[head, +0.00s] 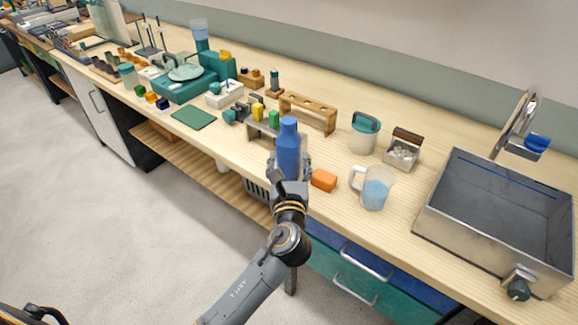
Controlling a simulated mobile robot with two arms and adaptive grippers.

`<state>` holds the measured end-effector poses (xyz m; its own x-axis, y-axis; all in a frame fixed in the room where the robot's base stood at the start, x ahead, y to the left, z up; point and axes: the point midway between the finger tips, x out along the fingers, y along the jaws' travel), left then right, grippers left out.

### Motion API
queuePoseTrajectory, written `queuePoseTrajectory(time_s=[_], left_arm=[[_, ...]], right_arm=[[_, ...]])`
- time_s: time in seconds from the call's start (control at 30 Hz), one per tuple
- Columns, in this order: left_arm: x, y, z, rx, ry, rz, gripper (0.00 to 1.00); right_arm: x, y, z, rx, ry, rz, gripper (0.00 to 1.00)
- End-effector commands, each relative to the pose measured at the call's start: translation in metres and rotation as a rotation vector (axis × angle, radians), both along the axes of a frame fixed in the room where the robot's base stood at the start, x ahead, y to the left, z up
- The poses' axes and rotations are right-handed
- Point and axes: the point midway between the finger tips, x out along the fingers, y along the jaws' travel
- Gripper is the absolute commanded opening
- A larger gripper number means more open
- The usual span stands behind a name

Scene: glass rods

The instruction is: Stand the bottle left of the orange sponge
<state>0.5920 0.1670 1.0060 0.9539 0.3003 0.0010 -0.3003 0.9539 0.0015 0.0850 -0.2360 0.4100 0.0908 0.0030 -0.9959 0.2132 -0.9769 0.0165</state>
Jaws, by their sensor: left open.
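The blue bottle (289,146) stands upright on the bench near its front edge. The orange sponge (324,180) lies on the bench just to the right of the bottle, with a small gap between them. My left gripper (289,167) is open, with its fingers on either side of the bottle's lower part. The gripper and wrist hide the bottle's base, and I cannot tell whether the fingers touch it. My right gripper is not in view.
A measuring jug (374,187) stands right of the sponge. A wooden rack (308,112) and a teal-lidded jar (364,131) are behind. Small coloured blocks (258,111) sit behind-left of the bottle. A metal sink (497,215) is at the right.

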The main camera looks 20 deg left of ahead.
Motion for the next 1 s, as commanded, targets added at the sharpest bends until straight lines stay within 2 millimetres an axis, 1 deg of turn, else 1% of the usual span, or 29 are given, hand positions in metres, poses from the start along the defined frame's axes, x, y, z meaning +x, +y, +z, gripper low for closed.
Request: queuePoseTrajectory(time_s=[0.03,0.17,0.43,0.5,0.57,0.67,0.7,0.77,0.8,0.87,0.9,0.97,1.0], left_arm=[[-0.006,-0.002,-0.001,0.000,0.001,-0.001,0.59],[-0.014,-0.004,0.000,0.000,0.001,0.001,0.59],[-0.016,-0.005,-0.001,-0.008,0.001,-0.001,0.59],[-0.016,-0.006,-0.006,-0.056,0.001,-0.013,0.59],[-0.016,-0.008,-0.016,-0.150,0.002,-0.033,0.59],[-0.020,-0.014,-0.041,-0.423,0.005,-0.078,0.59],[-0.022,-0.017,-0.053,-0.563,0.008,-0.092,0.59],[-0.027,-0.022,-0.073,-0.788,0.016,-0.104,0.59],[-0.030,-0.025,-0.086,-0.939,0.022,-0.103,0.59],[-0.036,-0.029,-0.110,-1.156,0.040,-0.088,0.59],[-0.041,-0.031,-0.129,-1.298,0.056,-0.061,0.59],[-0.052,-0.032,-0.171,-1.500,0.096,0.012,0.59],[-0.063,-0.031,-0.209,-1.622,0.132,0.091,0.59]], right_arm=[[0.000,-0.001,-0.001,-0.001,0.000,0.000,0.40],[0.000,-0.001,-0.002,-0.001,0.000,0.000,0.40],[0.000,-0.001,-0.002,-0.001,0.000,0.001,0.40],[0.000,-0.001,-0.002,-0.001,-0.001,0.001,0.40],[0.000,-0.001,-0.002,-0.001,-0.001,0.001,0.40],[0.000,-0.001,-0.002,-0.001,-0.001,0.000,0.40],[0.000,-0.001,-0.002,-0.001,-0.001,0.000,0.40],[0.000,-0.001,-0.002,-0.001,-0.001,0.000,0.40],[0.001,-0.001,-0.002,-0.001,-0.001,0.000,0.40],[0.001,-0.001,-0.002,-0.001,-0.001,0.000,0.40],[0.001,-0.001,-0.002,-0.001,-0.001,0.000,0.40],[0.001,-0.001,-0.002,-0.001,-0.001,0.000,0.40],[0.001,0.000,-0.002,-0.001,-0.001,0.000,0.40]])
